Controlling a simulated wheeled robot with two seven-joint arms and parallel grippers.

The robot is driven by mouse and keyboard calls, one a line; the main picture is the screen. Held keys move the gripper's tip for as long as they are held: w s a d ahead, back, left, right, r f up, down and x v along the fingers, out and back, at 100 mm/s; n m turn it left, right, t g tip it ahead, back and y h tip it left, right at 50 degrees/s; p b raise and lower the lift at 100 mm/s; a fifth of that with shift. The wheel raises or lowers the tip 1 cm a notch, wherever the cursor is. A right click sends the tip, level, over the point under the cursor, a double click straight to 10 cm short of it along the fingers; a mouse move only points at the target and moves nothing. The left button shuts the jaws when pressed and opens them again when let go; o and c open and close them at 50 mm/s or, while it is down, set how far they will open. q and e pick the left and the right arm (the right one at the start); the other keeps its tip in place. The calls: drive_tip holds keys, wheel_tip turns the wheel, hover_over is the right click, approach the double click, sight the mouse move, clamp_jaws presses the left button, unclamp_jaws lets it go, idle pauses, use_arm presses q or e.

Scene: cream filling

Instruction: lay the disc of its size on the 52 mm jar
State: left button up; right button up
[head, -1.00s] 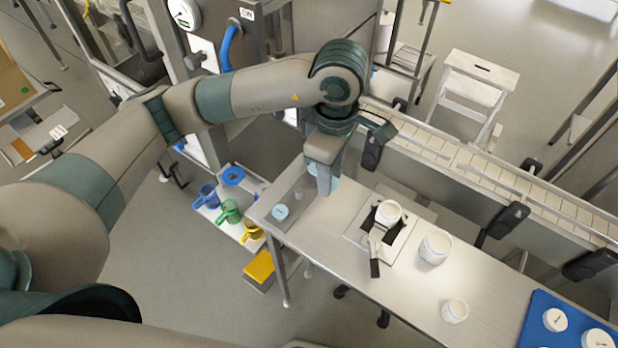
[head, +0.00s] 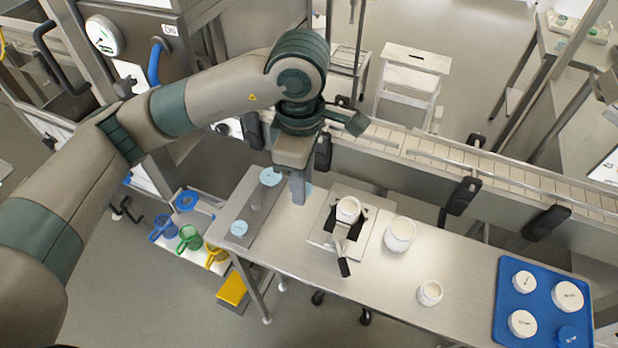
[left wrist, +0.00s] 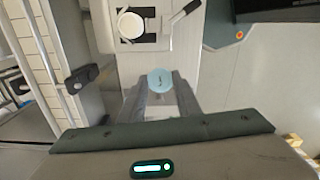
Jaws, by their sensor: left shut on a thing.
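My left gripper (head: 299,192) is shut on a light blue disc (left wrist: 160,80), which shows between its fingertips in the left wrist view; in the head view the fingers hide much of this disc. Two other light blue discs (head: 270,176) (head: 239,228) lie on the grey strip at the table's left end. A white jar (head: 348,208) sits in the clamp fixture to the right of the gripper; it also shows ahead in the left wrist view (left wrist: 130,25). A larger jar (head: 400,236) and a smaller jar (head: 429,293) stand farther right. Jar sizes cannot be read. My right gripper is not in view.
The fixture's dark lever (head: 343,264) points toward the table's front edge. A blue tray (head: 508,300) with several lids is at the right end. A conveyor (head: 450,168) runs behind the table. Coloured jugs (head: 189,238) stand on a lower shelf at left.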

use_arm(q)
drive_tip(key=shift+a, duration=0.1)
drive_tip(key=a+f+m, duration=0.2)
drive_tip(key=a+m, duration=1.3)
drive_tip(key=a, duration=0.1)
drive_tip(key=shift+s+a+f, duration=0.2)
drive_tip(key=shift+a+f, duration=0.15)
drive_tip(key=shift+a, duration=0.05)
drive_tip(key=shift+d, duration=0.1)
